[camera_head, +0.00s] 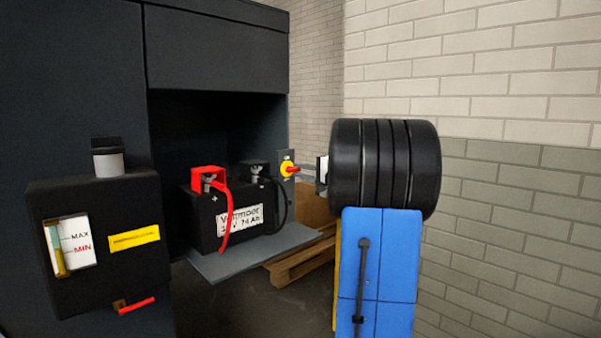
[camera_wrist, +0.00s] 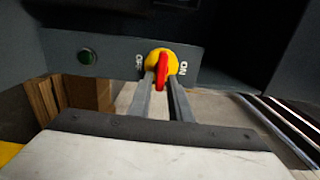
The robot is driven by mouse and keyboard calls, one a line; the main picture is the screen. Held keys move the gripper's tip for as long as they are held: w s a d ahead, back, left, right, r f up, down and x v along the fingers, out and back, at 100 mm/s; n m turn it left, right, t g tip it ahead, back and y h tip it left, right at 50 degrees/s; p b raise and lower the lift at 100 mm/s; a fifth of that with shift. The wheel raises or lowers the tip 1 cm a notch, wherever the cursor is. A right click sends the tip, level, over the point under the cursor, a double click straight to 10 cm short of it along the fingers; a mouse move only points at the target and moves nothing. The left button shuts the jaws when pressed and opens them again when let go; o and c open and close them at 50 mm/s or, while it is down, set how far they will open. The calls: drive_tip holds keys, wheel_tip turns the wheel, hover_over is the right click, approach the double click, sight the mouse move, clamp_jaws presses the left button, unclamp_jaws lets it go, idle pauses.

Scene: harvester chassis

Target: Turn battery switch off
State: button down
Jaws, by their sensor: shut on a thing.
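The battery switch has a yellow round base (camera_wrist: 154,57) and a red handle (camera_wrist: 161,72) on a grey plate. My gripper (camera_wrist: 163,85) is shut on the red handle, one finger on each side. In the head view the switch (camera_head: 287,168) is on a narrow panel right of the battery, and my gripper (camera_head: 303,172) meets its handle from the right; the fingertips are small there.
A black battery (camera_head: 228,219) with red and black cables sits on a grey shelf (camera_head: 250,254). A fluid tank (camera_head: 99,230) with a level gauge hangs at left. A wooden pallet (camera_head: 300,265) lies below. A green button (camera_wrist: 88,56) is left of the switch.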

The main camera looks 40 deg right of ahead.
drive_tip(key=shift+f, duration=0.1)
drive_tip(key=c, duration=1.8)
unclamp_jaws()
drive_tip(key=s, duration=1.7)
drive_tip(key=shift+s, duration=0.25)
